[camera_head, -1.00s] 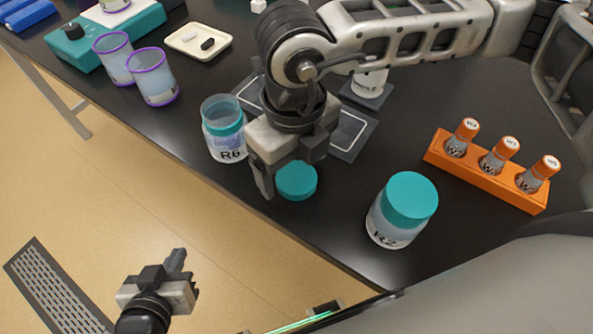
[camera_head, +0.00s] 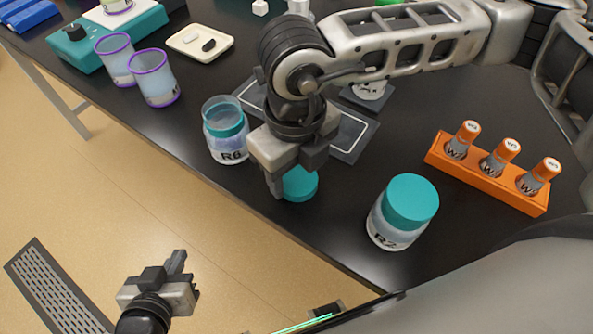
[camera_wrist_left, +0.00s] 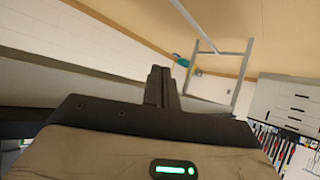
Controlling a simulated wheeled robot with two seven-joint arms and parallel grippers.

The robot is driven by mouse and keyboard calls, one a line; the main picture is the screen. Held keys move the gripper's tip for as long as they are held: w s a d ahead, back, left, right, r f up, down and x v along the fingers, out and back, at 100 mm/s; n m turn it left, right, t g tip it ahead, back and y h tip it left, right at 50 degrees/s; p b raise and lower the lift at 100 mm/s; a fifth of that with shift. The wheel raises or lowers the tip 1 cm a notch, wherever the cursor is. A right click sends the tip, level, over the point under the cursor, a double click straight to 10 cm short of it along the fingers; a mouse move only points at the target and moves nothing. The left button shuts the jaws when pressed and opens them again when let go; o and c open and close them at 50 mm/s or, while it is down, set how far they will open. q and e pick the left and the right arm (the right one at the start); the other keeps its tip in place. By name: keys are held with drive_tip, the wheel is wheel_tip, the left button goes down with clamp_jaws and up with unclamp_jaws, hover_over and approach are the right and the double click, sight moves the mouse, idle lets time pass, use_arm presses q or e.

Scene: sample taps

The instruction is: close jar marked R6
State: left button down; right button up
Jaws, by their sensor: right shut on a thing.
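The jar marked R6 (camera_head: 226,143) stands upright on the black bench, left of my right gripper. It has a clear upper part and a teal band, with no lid seen on top. A loose teal lid (camera_head: 303,184) is at my right gripper (camera_head: 289,183), which is shut on it from above. The lid is at or close to the bench top, and its left part is hidden by the finger. My left gripper (camera_head: 178,264) is shut and empty over the floor, off the bench; its fingers also show together in the left wrist view (camera_wrist_left: 162,86).
A jar marked R2 (camera_head: 392,230) with a teal lid stands to the right. An orange rack (camera_head: 480,177) holds several orange-capped vials. A dark mat (camera_head: 350,140) lies behind my right gripper. Two purple-rimmed cups (camera_head: 157,84) and a white tray (camera_head: 199,40) are at upper left.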

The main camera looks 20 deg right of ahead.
wheel_tip(320, 180, up, 3)
drive_tip(key=shift+f+b, duration=0.1)
drive_tip(key=shift+b, duration=0.35)
drive_tip(key=s+a+r, duration=0.2)
drive_tip(key=a+r, duration=0.2)
drive_tip(key=r, duration=0.2)
drive_tip(key=shift+s+a, duration=0.2)
drive_tip(key=shift+s, duration=0.05)
drive_tip(key=s+a+r, duration=0.1)
drive_tip(key=a, duration=0.1)
drive_tip(key=s+a+r+b, duration=0.1)
drive_tip(key=s+a, duration=0.1)
drive_tip(key=a, duration=0.1)
drive_tip(key=s+a+r, duration=0.1)
drive_tip(key=a+r, duration=0.1)
drive_tip(key=shift+s+a+r+b, duration=0.1)
drive_tip(key=shift+s+a+b, duration=0.2)
drive_tip(key=shift+a, duration=0.05)
